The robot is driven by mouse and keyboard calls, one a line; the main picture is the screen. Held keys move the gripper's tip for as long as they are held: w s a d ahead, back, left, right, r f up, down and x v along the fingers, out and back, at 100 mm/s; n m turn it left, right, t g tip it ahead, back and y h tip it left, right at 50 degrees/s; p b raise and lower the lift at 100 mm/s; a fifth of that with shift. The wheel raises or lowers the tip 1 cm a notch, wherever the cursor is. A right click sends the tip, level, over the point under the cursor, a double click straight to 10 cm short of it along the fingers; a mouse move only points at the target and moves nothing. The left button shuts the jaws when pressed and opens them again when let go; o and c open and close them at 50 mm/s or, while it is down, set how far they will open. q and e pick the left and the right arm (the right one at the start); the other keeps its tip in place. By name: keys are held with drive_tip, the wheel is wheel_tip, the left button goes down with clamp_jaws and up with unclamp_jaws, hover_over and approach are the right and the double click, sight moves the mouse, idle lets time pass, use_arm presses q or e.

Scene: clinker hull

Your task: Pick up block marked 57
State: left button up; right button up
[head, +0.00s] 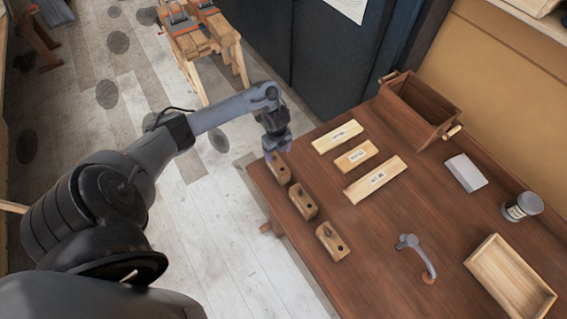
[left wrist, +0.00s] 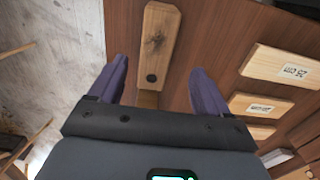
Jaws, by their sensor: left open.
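Three brown wooden blocks with dark holes lie in a row near the table's left edge in the head view: a far one (head: 281,171), a middle one (head: 303,201) and a near one (head: 328,237). Three pale labelled pieces lie to their right: far (head: 337,136), middle (head: 356,155) and near (head: 375,179). Their labels are too small to read, so I cannot tell which piece is marked 57. My left gripper (head: 277,148) is open and empty at the far brown block. In the left wrist view, a brown block (left wrist: 160,40) lies ahead of the spread fingers (left wrist: 158,88).
An open wooden box with handles (head: 411,112) stands at the table's back. A grey-white block (head: 465,172), a jar (head: 522,206), a curved grey-headed tool (head: 418,258) and a shallow wooden tray (head: 491,267) occupy the right side. Bare table (head: 420,212) lies between.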

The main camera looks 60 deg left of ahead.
sight(277, 162)
use_arm(q)
drive_tip(key=shift+s+d+f+b, duration=0.1)
drive_tip(key=shift+f+b, duration=0.1)
drive_tip(key=shift+f, duration=0.35)
drive_tip(key=shift+s+f+b, duration=0.1)
drive_tip(key=shift+f+b, duration=0.05)
drive_tip(key=shift+f, duration=0.4)
drive_tip(key=shift+s+f, duration=0.1)
drive_tip(key=shift+f, duration=0.75)
drive_tip(key=shift+d+f, duration=0.2)
drive_tip(key=shift+f, duration=1.95)
drive_tip(key=shift+a+f, duration=0.1)
drive_tip(key=shift+f, duration=0.6)
use_arm(e)
drive_tip(key=shift+s+f, duration=0.3)
drive_tip(key=shift+f, duration=0.55)
